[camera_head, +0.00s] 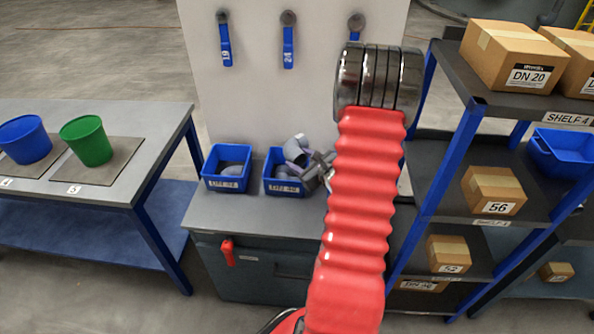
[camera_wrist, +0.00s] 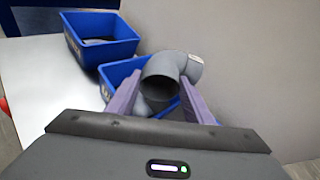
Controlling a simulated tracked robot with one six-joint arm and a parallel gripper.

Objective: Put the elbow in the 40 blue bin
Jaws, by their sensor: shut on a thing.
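A grey pipe elbow (camera_head: 297,152) is held at the right-hand blue bin on the bench; it also shows in the wrist view (camera_wrist: 162,88), its open end facing the camera. My gripper (camera_head: 312,168) is shut on it, with the purple fingers (camera_wrist: 161,97) on either side. The right-hand blue bin (camera_head: 283,188) is partly behind the elbow, and in the wrist view the bin (camera_wrist: 113,76) lies behind and below it. Grey parts show inside. A second blue bin (camera_head: 224,184) stands to its left. The bin labels are too small to read surely.
A white panel with blue-handled valves (camera_head: 287,48) rises behind the bench (camera_head: 240,213). A shelf rack (camera_head: 480,215) with boxes stands close on the right. A table (camera_head: 125,190) with a blue bucket (camera_head: 25,140) and a green bucket (camera_head: 87,140) is at left.

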